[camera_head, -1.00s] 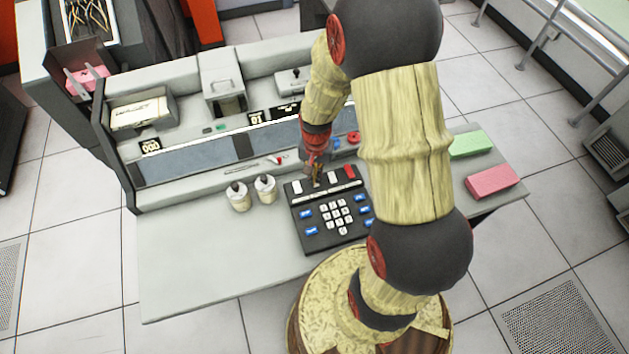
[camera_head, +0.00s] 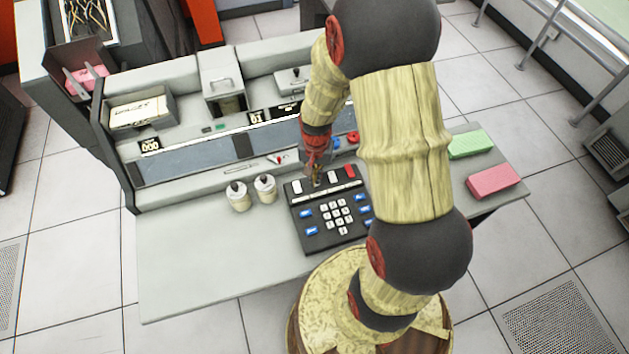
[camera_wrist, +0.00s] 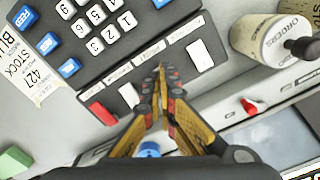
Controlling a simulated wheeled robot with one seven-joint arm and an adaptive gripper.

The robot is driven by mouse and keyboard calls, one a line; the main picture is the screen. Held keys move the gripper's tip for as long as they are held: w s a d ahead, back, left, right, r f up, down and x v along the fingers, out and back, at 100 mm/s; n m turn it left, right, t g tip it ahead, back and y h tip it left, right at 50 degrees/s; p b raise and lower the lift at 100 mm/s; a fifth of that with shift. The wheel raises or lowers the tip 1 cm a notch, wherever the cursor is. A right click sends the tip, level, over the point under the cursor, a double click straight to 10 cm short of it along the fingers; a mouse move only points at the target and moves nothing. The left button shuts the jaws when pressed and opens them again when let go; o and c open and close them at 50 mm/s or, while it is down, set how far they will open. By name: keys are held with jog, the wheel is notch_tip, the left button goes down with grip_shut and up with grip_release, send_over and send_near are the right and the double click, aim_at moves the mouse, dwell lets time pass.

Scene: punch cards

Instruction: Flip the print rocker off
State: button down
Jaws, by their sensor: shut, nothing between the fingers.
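A black keypad unit (camera_head: 322,237) sits on the desk, with a row of rockers along its far edge. In the wrist view the row shows a red rocker (camera_wrist: 103,113), a white rocker (camera_wrist: 129,95) and another white rocker (camera_wrist: 200,55). The fingers hide that spot, and contact cannot be told. In the head view my gripper (camera_head: 317,181) points down at the row.
Two cream jars (camera_head: 239,197) (camera_head: 265,188) stand left of the keypad. The raised console (camera_head: 190,160) is behind it, with a red knob (camera_head: 353,137) close to my arm. Green (camera_head: 471,144) and pink (camera_head: 493,180) card stacks lie at right. The front-left desk is clear.

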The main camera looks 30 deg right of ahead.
jog(key=shift+f+b, duration=0.4)
jog(key=shift+f, duration=0.3)
dwell(0.3)
jog(key=shift+r+p, duration=2.85)
jog(key=shift+r, duration=0.7)
jog(key=shift+s, duration=0.15)
jog(key=s+a+r+n+t, duration=0.2)
jog(key=s+a+r+n, duration=0.1)
jog(key=r, duration=0.8)
jog(key=s+a+r+n+t, duration=0.1)
jog(key=s+a+r+n, duration=0.2)
jog(key=r, duration=0.7)
jog(key=s+a+r+n+t, duration=0.2)
jog(key=s+a+r, duration=0.4)
jog(key=r, duration=0.5)
jog(key=shift+r+n+t, duration=0.3)
jog(key=shift+n, duration=0.3)
